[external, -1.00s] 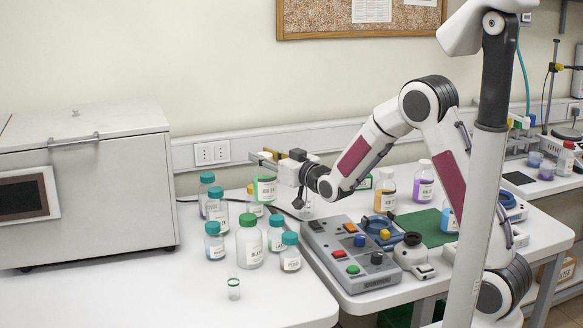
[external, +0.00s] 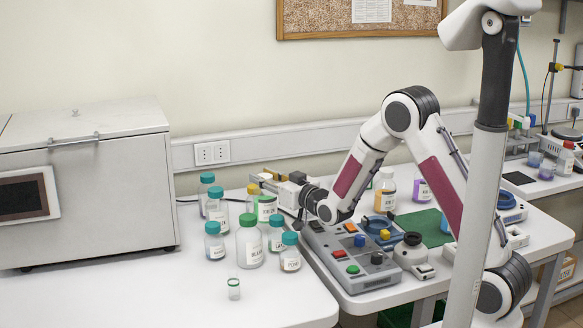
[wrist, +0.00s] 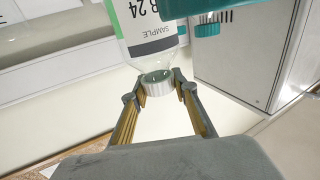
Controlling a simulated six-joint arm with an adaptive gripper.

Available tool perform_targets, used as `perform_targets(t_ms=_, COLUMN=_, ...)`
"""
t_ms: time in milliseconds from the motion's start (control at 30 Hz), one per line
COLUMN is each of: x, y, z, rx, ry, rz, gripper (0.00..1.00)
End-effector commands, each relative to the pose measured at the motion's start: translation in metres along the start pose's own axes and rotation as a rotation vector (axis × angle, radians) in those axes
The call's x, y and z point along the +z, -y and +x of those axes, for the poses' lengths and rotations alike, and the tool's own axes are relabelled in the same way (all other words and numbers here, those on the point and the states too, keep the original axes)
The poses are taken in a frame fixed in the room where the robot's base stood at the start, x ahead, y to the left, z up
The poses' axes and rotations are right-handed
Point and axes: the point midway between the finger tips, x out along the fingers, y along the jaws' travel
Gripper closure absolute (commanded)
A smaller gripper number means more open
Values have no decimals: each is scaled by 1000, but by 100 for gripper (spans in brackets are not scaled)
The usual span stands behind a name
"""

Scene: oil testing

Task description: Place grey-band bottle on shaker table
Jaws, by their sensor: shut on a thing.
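Teal-capped bottles (external: 215,246) and a green-capped bottle (external: 250,247) stand close to the held one. A small glass vial (external: 234,289) stands in front. A grey control box (external: 350,262) is right of them. A large white cabinet (external: 85,190) stands left.

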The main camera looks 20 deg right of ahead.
Motion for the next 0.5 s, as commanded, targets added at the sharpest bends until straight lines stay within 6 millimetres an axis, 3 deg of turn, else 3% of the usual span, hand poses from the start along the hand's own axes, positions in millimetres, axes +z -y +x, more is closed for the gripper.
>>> perform_targets(t_ms=233, x=2, y=0, z=0, rx=0, ry=-3, rz=0, gripper=100)
perform_targets(t_ms=500, x=26, y=0, z=0, rx=0, ry=-1, rz=0, gripper=100)
